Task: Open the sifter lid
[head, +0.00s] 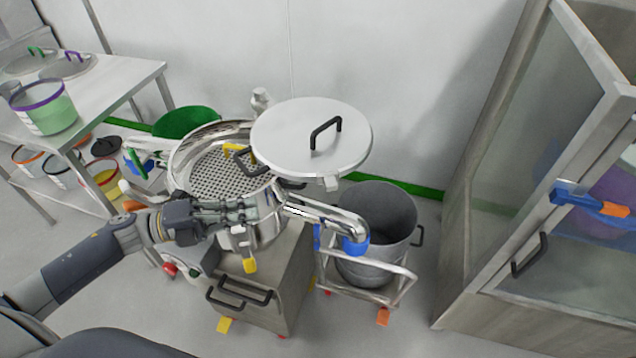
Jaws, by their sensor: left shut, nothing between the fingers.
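The sifter (185,150) is a round steel drum on a cabinet, with a perforated sieve (225,175) exposed inside. Its lid (290,140) is a flat pale grey disc with a black handle (325,133). The lid is swung to the right of the drum, clear of most of the opening, and lies roughly level. My left gripper (256,207) is shut and empty at the drum's front side, below and left of the lid. It hides part of the drum's front wall. My right gripper is out of view.
A steel bin (375,215) on a wheeled frame stands right of the sifter, below its outlet pipe (325,212). A glass-doored cabinet (535,150) stands at the right. A table (105,75) with a green tub (45,107) is at the left.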

